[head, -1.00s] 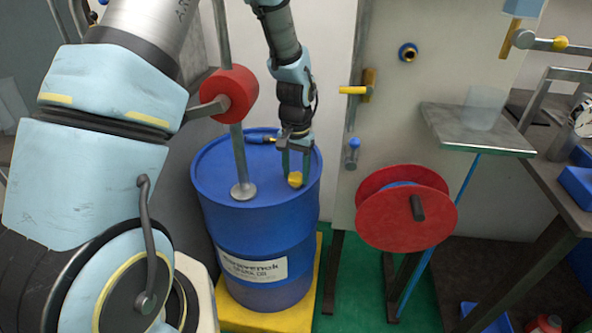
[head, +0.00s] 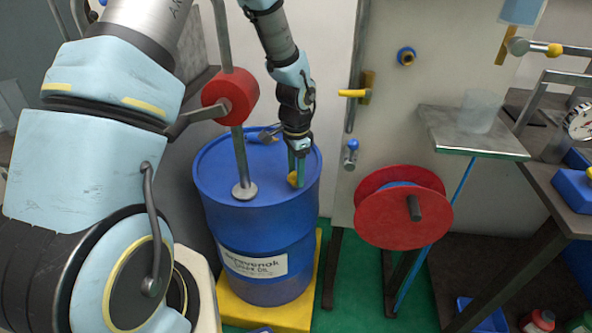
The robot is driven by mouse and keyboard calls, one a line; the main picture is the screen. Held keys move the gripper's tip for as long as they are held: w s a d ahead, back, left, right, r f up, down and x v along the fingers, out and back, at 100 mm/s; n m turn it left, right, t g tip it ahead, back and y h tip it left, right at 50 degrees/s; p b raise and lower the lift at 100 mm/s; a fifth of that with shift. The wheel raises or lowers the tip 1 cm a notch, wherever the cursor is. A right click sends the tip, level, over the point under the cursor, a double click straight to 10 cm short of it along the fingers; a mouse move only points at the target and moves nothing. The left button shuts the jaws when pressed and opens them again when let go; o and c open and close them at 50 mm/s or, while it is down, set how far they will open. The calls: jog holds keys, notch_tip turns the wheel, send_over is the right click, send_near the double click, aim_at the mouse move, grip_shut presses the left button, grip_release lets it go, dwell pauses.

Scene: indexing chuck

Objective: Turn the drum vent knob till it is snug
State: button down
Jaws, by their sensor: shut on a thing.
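The drum (head: 230,232) is blue, with a white label on its side, and stands upright on a yellow base. The yellow vent knob (head: 292,178) sits on the drum's top near its right front rim. My gripper (head: 296,180) points down from above and is shut on the vent knob. The fingers hide part of the knob, and its threads cannot be seen.
A red drum pump (head: 230,95) with a grey pipe and crank rises from the drum top, left of my gripper. A red hose reel (head: 375,220) stands right of the drum. A metal shelf (head: 460,135) juts out further right. Green floor lies between.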

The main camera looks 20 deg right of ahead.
dwell(0.5)
jog(key=shift+c, duration=1.3)
grip_release()
